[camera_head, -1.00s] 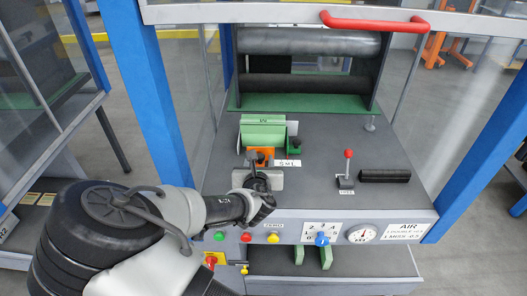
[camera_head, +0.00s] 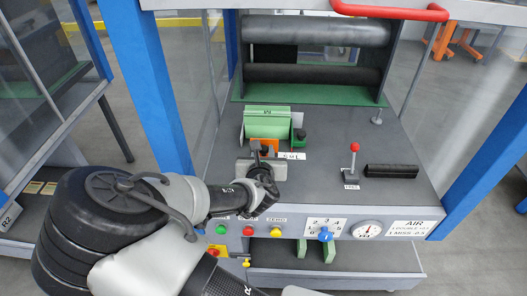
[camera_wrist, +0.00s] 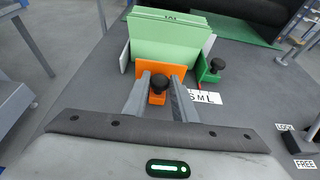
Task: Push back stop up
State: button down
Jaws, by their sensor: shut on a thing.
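The orange back stop (camera_wrist: 183,72) stands upright at the near side of the green paper stack (camera_wrist: 165,40). A black knob (camera_wrist: 158,84) is at its near face. In the wrist view my gripper (camera_wrist: 161,84) has one finger on each side of this knob, closed on it. The head view also shows my gripper (camera_head: 262,151) from behind, with the back stop (camera_head: 264,143) and the stack (camera_head: 268,122) beyond it. The stop is very close to the stack; whether they touch cannot be told. My fingers and hand hide part of the stop.
A green guide with a black knob (camera_head: 299,139) stands right of the stack, near an S M L label (camera_head: 291,156). A red-knobbed lever (camera_head: 353,160) and black bar (camera_head: 391,171) are farther right. Rollers (camera_head: 315,75) and a red handle (camera_head: 390,11) lie beyond.

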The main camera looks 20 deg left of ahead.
aim_at(264, 140)
jog(key=w, duration=0.2)
jog(key=w+a, duration=0.1)
jog(key=w, duration=0.1)
jog(key=shift+w+a, duration=0.1)
jog(key=shift+w, duration=0.25)
jog(key=c, duration=1.5)
grip_release()
